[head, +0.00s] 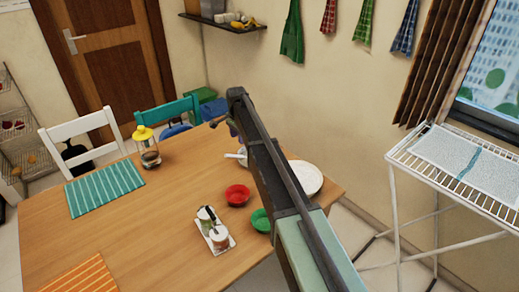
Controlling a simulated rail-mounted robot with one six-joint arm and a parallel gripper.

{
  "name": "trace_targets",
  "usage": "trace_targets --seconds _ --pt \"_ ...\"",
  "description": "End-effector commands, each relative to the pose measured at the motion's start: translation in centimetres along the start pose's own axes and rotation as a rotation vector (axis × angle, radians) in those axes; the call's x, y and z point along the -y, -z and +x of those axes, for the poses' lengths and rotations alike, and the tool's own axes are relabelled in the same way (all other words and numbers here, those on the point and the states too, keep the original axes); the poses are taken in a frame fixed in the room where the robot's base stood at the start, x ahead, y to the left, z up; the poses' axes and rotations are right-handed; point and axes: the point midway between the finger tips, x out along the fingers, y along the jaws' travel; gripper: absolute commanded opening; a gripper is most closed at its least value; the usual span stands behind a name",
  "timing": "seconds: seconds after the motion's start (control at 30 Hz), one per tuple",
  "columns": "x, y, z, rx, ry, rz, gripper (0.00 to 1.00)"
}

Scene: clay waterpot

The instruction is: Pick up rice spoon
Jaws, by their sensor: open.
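I cannot make out a rice spoon for certain. A small white object (238,155) lies on the wooden table (130,220), partly hidden behind my arm, and I cannot tell whether it is the spoon. My dark arm reaches from the bottom right up over the table's right part and hides what lies behind it. My gripper's fingers cannot be made out; they seem hidden behind the arm.
A white plate (308,179), red bowl (237,194), green bowl (261,221) and white tray with jars (231,243) are near my arm. A yellow-topped lantern (147,147) stands farther back. A wire rack (462,186) is at right.

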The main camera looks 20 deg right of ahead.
Motion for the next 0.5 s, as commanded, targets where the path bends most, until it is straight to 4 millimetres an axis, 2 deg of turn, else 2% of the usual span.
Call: trace_targets --seconds 0.1,0.27,0.5 --pt "-0.1 0.0 0.0 0.000 0.000 0.067 0.49" --pt "-0.1 0.0 0.7 0.000 0.000 0.079 0.49" --pt "-0.1 0.0 5.5 0.000 0.000 0.076 0.49"
